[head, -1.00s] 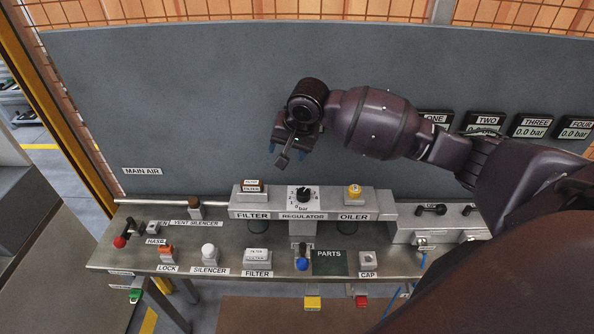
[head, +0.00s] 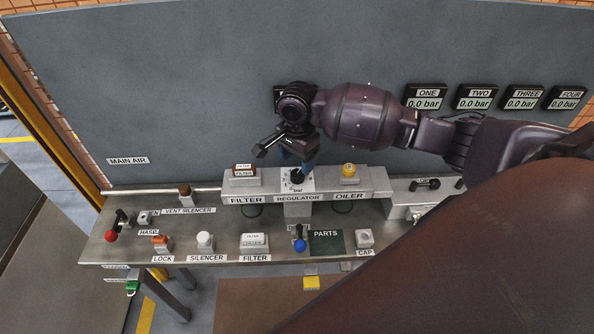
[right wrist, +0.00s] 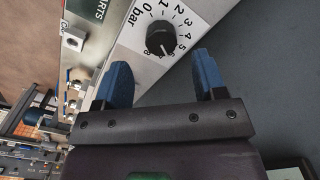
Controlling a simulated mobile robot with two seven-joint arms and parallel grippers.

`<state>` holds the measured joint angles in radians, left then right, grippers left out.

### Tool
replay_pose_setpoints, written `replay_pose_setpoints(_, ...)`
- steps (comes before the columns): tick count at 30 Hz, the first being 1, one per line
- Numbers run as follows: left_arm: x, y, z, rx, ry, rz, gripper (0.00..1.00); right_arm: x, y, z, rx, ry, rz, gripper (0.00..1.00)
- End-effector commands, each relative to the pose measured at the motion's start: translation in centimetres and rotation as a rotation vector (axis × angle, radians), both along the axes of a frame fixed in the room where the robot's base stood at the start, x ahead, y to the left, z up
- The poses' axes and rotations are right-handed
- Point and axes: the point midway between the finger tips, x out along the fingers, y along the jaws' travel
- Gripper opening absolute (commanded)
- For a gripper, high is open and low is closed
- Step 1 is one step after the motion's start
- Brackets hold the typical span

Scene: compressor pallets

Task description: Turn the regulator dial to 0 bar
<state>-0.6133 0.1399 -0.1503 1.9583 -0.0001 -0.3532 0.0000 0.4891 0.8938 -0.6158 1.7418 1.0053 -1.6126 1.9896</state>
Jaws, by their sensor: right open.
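The regulator dial (head: 299,178) is a black round knob on a white scale plate, in the middle of the grey regulator block. It also shows in the right wrist view (right wrist: 160,39), with printed numbers around it and the word bar. My left gripper is not in view.
The filter (head: 242,181) and oiler (head: 349,180) blocks flank the regulator closely. Displays ONE (head: 424,103) to FOUR on the grey back panel read 0.0 bar. A blue-knobbed lever (head: 300,245) and several labelled parts stand on the bench below. A small display behind my gripper is mostly hidden.

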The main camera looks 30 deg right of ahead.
Motion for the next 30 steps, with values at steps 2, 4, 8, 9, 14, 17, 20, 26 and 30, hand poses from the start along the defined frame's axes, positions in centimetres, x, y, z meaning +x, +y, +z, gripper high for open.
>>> replay_pose_setpoints(2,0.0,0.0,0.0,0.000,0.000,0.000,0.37,0.0,0.0,-1.3,0.001,0.002,-0.001,0.64)
replay_pose_setpoints(4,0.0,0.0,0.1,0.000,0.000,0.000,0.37,0.0,0.0,-2.4,0.000,0.002,-0.001,0.64)
replay_pose_setpoints(8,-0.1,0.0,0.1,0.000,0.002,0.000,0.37,0.0,0.0,-3.8,0.000,0.000,0.000,0.64)
replay_pose_setpoints(9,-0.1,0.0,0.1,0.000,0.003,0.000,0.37,0.0,0.0,-4.1,0.001,0.000,0.000,0.64)
replay_pose_setpoints(14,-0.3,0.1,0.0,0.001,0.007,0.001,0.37,0.0,0.0,-4.9,0.000,0.000,0.001,0.64)
replay_pose_setpoints(17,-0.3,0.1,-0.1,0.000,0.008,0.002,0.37,0.0,0.0,-5.0,0.000,-0.001,0.001,0.64)
replay_pose_setpoints(20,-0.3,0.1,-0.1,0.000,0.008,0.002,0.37,0.0,0.0,-5.0,0.000,-0.001,0.001,0.64)
replay_pose_setpoints(26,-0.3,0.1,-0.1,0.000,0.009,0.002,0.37,0.0,0.0,-5.0,0.000,-0.001,0.001,0.46)
replay_pose_setpoints(30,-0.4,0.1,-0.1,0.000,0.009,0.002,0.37,0.0,0.0,-5.0,0.000,-0.001,0.001,0.25)
